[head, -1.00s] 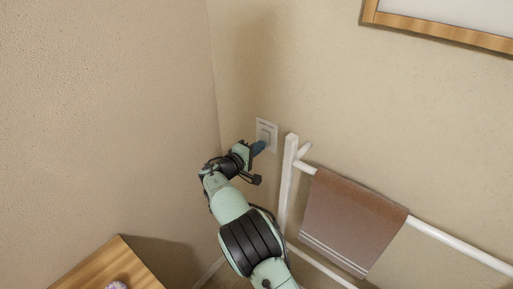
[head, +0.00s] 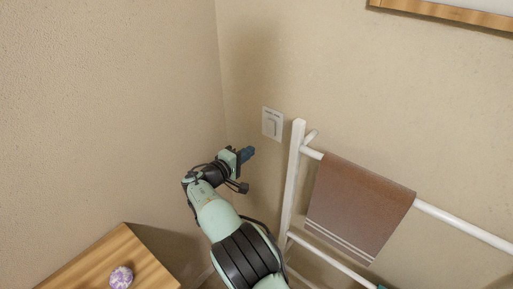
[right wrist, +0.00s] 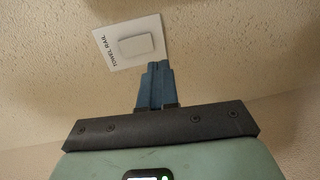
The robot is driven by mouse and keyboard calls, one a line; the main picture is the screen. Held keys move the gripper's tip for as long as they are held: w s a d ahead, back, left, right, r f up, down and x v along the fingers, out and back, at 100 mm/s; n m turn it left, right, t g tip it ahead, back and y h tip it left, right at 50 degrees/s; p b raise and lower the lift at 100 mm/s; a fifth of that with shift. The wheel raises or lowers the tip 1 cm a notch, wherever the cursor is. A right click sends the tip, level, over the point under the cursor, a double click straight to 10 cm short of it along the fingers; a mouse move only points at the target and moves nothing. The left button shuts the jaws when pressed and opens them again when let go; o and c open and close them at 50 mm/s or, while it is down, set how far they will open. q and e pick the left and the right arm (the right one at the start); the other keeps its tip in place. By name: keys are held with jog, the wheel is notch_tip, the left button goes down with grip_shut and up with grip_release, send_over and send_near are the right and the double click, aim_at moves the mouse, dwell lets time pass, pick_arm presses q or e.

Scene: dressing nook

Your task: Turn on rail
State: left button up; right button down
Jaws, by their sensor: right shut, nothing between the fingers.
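The wall switch (head: 272,124) is a white plate with a square rocker on the beige wall, left of the white towel rail (head: 293,185). In the right wrist view the switch (right wrist: 132,44) shows close up, with the lettering "TOWEL RAIL" on its plate. My right gripper (head: 249,153) is shut and empty, below and to the left of the switch. In the right wrist view its blue fingertips (right wrist: 157,66) are together near the plate's corner and look apart from the rocker. My left gripper is not in view.
A brown towel (head: 358,208) hangs over the rail's bars. A wooden table top (head: 95,268) with a purple-white ball (head: 121,277) stands at the lower left. The room's corner is just left of the switch. A framed picture (head: 450,11) hangs at the upper right.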

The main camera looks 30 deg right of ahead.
jog(key=a, duration=0.1)
jog(key=s+a, duration=0.1)
jog(key=a, duration=0.2)
jog(key=shift+s+a+f+b, duration=0.1)
jog(key=shift+s+f+b, duration=0.25)
jog(key=shift+s+b, duration=0.05)
jog(key=s+d+f+n+g+y, duration=0.1)
jog(key=s+f+g+y, duration=0.2)
jog(key=f, duration=1.1)
jog(key=s+d+f+n+g+y, duration=0.15)
jog(key=s+f+y, duration=0.35)
jog(key=f, duration=0.8)
jog(key=s+a+f+m+g+y, duration=0.2)
jog(key=s+a+f+g+y, duration=0.15)
jog(key=s+f, duration=1.05)
jog(key=s+a+f+m+y, duration=0.2)
jog(key=s+a+m+y, duration=0.1)
jog(key=s, duration=0.6)
jog(key=s+a+f+m+y, duration=0.2)
jog(key=s+a+m+y, duration=0.2)
jog(key=s+a+m, duration=0.2)
jog(key=s+a, duration=0.2)
jog(key=s, duration=0.2)
jog(key=shift+s+a+t, duration=0.15)
jog(key=shift+s+t, duration=0.15)
jog(key=shift+t, duration=0.1)
